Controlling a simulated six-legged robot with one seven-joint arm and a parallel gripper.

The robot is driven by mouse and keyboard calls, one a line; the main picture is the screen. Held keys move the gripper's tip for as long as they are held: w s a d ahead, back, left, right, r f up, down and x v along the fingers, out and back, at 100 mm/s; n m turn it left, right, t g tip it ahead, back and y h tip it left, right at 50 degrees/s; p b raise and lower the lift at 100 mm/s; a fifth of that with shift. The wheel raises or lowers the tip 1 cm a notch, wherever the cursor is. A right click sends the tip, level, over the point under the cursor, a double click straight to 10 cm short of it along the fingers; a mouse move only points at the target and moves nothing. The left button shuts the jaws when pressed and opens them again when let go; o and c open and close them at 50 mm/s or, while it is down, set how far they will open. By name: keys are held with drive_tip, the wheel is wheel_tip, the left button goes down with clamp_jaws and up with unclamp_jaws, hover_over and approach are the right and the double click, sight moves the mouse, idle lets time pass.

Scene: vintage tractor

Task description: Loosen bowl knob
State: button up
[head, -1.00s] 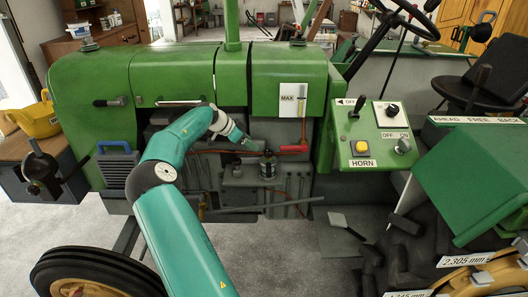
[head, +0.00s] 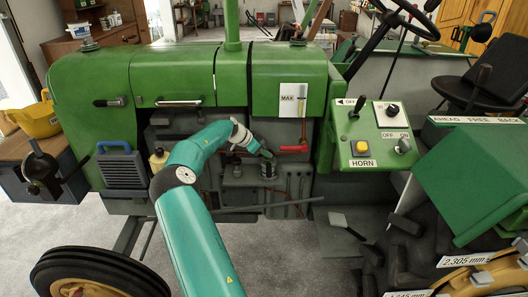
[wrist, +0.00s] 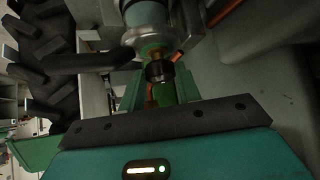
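The bowl assembly (head: 268,170), a small glass and metal cup, hangs on the side of the green tractor, below the red hose. In the wrist view the bowl (wrist: 146,14) is at top centre. A dark ribbed knob (wrist: 158,73) shows at its end. My gripper (head: 263,152) is close to the upper part of the bowl assembly in the head view, partly covering it. In the wrist view its two green fingers are spread, one on each side of the knob's line. The knob appears near the fingertips; I cannot tell whether they touch it.
The red hose (head: 291,149) runs just right of my gripper. A long grey rod (head: 265,207) crosses below the bowl. The control panel (head: 375,135) is to the right.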

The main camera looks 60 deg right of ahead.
drive_tip(key=c, duration=0.3)
drive_tip(key=shift+c, duration=0.2)
drive_tip(key=shift+n, duration=0.3)
drive_tip(key=n+t, duration=0.1)
drive_tip(key=n, duration=0.1)
drive_tip(key=s+n+t+h, duration=0.1)
drive_tip(key=n+t, duration=0.1)
drive_tip(key=shift+a+r+t+h, duration=0.1)
drive_tip(key=shift+a+t+h, duration=0.1)
drive_tip(key=shift+t+h, duration=0.1)
drive_tip(key=n+t, duration=0.1)
drive_tip(key=n, duration=0.1)
drive_tip(key=n+t, duration=0.1)
drive_tip(key=n, duration=0.1)
drive_tip(key=shift+s+t, duration=0.3)
drive_tip(key=shift+t, duration=0.1)
drive_tip(key=shift+n+t, duration=0.7)
drive_tip(key=shift+n, duration=0.2)
drive_tip(key=o, duration=1)
drive_tip(key=shift+n, duration=0.3)
drive_tip(key=shift+c, duration=0.2)
drive_tip(key=shift+s, duration=0.1)
